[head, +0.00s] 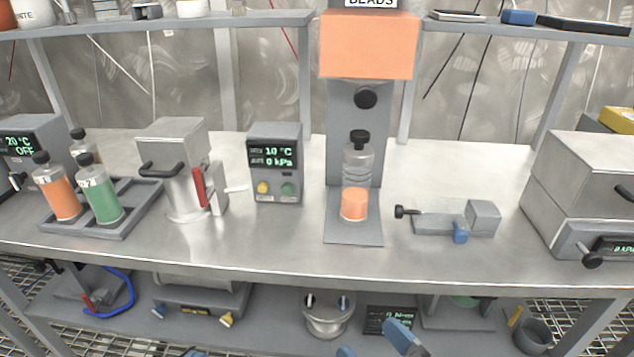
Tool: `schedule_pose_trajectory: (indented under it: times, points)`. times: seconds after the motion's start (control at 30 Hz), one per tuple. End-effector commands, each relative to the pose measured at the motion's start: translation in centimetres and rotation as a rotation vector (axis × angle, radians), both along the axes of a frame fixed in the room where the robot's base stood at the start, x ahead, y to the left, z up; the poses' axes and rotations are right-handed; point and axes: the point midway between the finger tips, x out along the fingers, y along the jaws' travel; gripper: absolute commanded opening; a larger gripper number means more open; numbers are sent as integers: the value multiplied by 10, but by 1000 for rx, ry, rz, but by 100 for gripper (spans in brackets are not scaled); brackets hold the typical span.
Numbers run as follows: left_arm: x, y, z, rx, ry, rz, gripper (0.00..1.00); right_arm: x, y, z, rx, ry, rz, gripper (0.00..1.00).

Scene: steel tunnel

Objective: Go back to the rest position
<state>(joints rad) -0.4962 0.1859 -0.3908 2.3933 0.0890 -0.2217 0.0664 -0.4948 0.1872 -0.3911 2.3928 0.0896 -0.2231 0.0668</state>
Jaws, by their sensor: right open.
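My right gripper (373,343) shows at the bottom edge, right of centre. Its blue fingertips are apart, with nothing seen between them. It is in front of the bench, low in the picture by the lower shelf. The rest of the right arm is out of the picture.
The steel bench (290,245) carries a bottle rack (135,215), a display box (275,150), a bead dispenser (368,45) with a clear bottle (358,160), a small clamp device (440,225) and a grey box unit (575,180). The lower shelf (270,335) holds more equipment.

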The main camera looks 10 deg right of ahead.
Motion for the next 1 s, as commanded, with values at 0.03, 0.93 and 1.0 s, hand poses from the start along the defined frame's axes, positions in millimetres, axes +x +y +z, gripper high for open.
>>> schedule_pose_trajectory:
  times: [0.03,0.93,1.0]
  points:
    - [0,0,3,0,4,2,0,0,0,3,-2,2,-1,87]
    - [-23,55,79,324,457,105,0,-23,-55,79,-323,455,-106,87]
    - [-29,60,81,345,490,109,0,-29,-60,81,-344,489,-109,87]
